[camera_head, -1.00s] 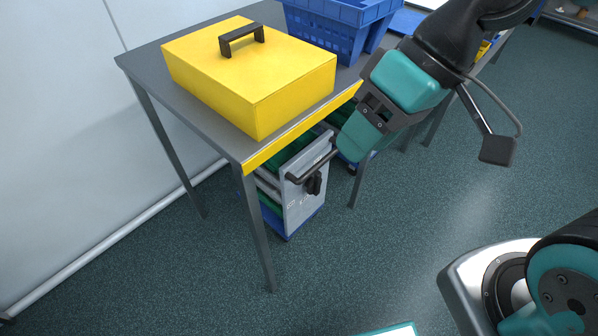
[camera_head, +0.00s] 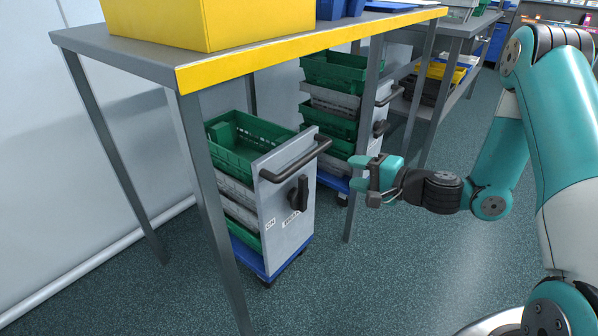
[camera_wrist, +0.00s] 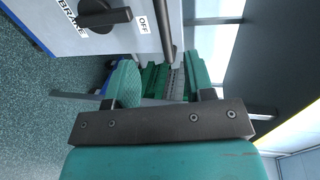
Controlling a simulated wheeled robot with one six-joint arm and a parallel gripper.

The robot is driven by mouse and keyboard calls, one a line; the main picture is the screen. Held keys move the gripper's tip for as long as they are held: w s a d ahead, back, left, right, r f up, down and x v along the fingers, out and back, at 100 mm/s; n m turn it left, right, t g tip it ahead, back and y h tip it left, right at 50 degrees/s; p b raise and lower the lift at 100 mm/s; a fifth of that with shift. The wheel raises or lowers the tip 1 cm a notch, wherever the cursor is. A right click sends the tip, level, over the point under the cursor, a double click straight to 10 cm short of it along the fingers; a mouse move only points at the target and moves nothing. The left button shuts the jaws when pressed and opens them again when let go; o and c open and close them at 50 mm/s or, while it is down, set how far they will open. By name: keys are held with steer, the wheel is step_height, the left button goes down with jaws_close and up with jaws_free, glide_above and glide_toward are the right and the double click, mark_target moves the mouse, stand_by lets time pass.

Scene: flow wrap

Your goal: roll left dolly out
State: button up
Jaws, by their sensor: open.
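The left dolly stands under the table, with a blue base (camera_head: 252,257), stacked green and grey crates (camera_head: 232,150) and a grey end panel (camera_head: 285,190). Its dark handle bar (camera_head: 295,158) crosses the panel top. Below it is the brake knob (camera_head: 298,193), with its lever upright. In the wrist view the knob (camera_wrist: 104,17) lies along a line to the OFF label (camera_wrist: 143,24). My gripper (camera_head: 357,172) is open and empty, right of the panel and apart from it. In the wrist view the handle bar (camera_wrist: 166,32) shows beyond the gap between my fingers (camera_wrist: 163,80).
A grey table (camera_head: 115,50) with a yellow front edge stands over the dolly; its front legs flank it. A second dolly (camera_head: 335,100) with green and grey crates stands behind to the right. A yellow box (camera_head: 215,20) sits on the table. Floor in front is clear.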

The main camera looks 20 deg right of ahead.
mark_target(308, 162)
steer(key=b+x, duration=0.1)
steer(key=x, duration=1.6)
steer(key=shift+a+r, duration=0.1)
jaws_close()
